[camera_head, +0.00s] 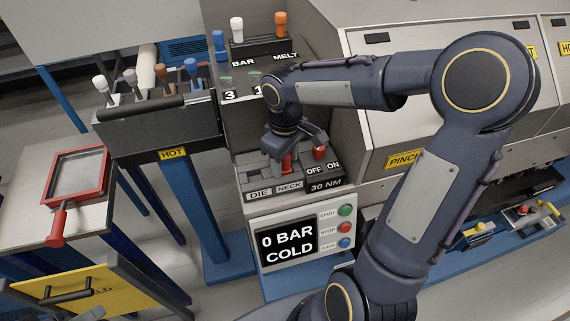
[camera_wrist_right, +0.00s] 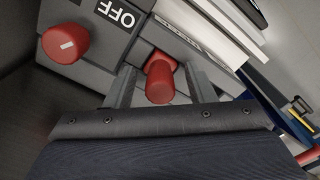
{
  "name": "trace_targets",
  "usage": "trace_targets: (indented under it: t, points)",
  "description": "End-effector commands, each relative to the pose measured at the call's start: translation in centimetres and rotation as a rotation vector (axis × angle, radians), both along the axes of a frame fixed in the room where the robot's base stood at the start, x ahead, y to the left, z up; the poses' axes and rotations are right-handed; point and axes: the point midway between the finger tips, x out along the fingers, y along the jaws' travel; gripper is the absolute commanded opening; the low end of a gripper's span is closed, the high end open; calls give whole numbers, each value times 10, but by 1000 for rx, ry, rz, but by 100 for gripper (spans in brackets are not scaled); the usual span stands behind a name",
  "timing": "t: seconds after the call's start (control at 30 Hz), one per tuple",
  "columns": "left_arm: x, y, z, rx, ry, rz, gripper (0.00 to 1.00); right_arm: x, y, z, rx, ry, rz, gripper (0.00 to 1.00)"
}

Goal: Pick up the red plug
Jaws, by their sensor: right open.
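The red plug (camera_head: 287,165) stands in the panel behind the DIE and NECK labels. In the right wrist view the red plug (camera_wrist_right: 160,80) shows as a short red cylinder with a wider end. My right gripper (camera_head: 290,155) is over the panel, pointing down. In the wrist view its two fingers (camera_wrist_right: 161,88) are apart, one on each side of the plug. I cannot tell whether they touch it. My left gripper is not in view.
A red knob (camera_head: 319,152) at the OFF/ON switch is close beside the right gripper; it also shows in the wrist view (camera_wrist_right: 65,44). A display box (camera_head: 287,242) reading 0 BAR COLD is below. Levers (camera_head: 237,28) rise behind. A red-rimmed tray (camera_head: 105,160) is at left.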

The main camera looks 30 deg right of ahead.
Motion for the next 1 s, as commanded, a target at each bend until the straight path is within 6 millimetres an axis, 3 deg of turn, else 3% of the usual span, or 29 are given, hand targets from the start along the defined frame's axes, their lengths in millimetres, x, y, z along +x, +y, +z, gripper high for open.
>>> trace_targets:
  t: [0.07,0.43,0.83,1.0]
  points:
    - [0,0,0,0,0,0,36,0,0,0,0,0,0,47]
    - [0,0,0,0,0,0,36,0,0,0,0,0,0,0]
    - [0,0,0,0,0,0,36,0,0,2,-1,0,0,0]
    - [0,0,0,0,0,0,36,1,0,13,-1,-4,0,0]
